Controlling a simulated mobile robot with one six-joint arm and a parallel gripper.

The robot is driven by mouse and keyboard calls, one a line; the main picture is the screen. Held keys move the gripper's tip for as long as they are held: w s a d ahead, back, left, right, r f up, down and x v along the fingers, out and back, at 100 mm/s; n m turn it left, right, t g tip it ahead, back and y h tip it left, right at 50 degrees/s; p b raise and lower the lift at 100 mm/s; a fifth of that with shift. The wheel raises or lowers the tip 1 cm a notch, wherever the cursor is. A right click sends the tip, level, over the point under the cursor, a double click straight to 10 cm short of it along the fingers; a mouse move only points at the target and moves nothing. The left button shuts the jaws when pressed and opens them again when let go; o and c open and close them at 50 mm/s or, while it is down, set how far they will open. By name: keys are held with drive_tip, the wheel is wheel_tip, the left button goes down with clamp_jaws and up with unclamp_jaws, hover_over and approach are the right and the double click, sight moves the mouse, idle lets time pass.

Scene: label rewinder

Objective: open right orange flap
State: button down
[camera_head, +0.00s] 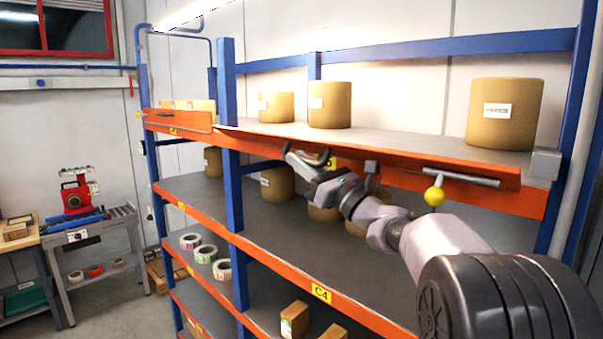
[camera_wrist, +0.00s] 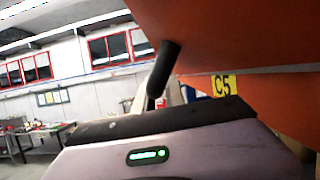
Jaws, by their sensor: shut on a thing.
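The right orange flap (camera_head: 395,164) runs along the front of the top shelf. It leans outward from the orange beam behind it. In the wrist view the flap (camera_wrist: 245,30) spreads overhead at the upper right, with a yellow C5 label (camera_wrist: 222,85) on the beam below. A grey bar handle (camera_head: 461,177) is on the flap's right part. My gripper (camera_head: 312,162) is at the flap's left part, shut on what appears to be a dark bar handle (camera_wrist: 163,68). The fingertips are small and partly hidden, so the exact grip is unclear.
The left orange flap (camera_head: 180,120) stands upright beside the blue post (camera_head: 230,150). Brown rolls (camera_head: 330,104) stand on the top shelf behind the right flap. A yellow knob (camera_head: 434,196) hangs below the right handle. A small machine table (camera_head: 95,230) is at the far left.

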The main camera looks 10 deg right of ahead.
drive_tip(key=shift+w+d+f+n+g+y+b, duration=0.1)
drive_tip(key=shift+f+n+g+y+b, duration=0.4)
drive_tip(key=shift+n, duration=0.5)
drive_tip(key=shift+w+d+f+n+g+y+b, duration=0.15)
drive_tip(key=shift+f+n+g+b, duration=0.15)
drive_tip(key=shift+n+b, duration=0.5)
drive_tip(key=shift+d+f+n+g+y+b, duration=0.1)
drive_tip(key=shift+f+n+g+y+b, duration=0.3)
drive_tip(key=shift+n, duration=0.8)
drive_tip(key=c, duration=1.4)
unclamp_jaws()
drive_tip(key=shift+w+a+f, duration=0.1)
drive_tip(key=shift+w, duration=0.05)
drive_tip(key=b+v, duration=0.3)
drive_tip(key=v, duration=1.3)
drive_tip(key=shift+d+f, duration=0.25)
drive_tip(key=shift+d, duration=0.15)
drive_tip(key=shift+s+d, duration=0.25)
drive_tip(key=shift+s, duration=0.2)
drive_tip(key=shift+c, duration=0.3)
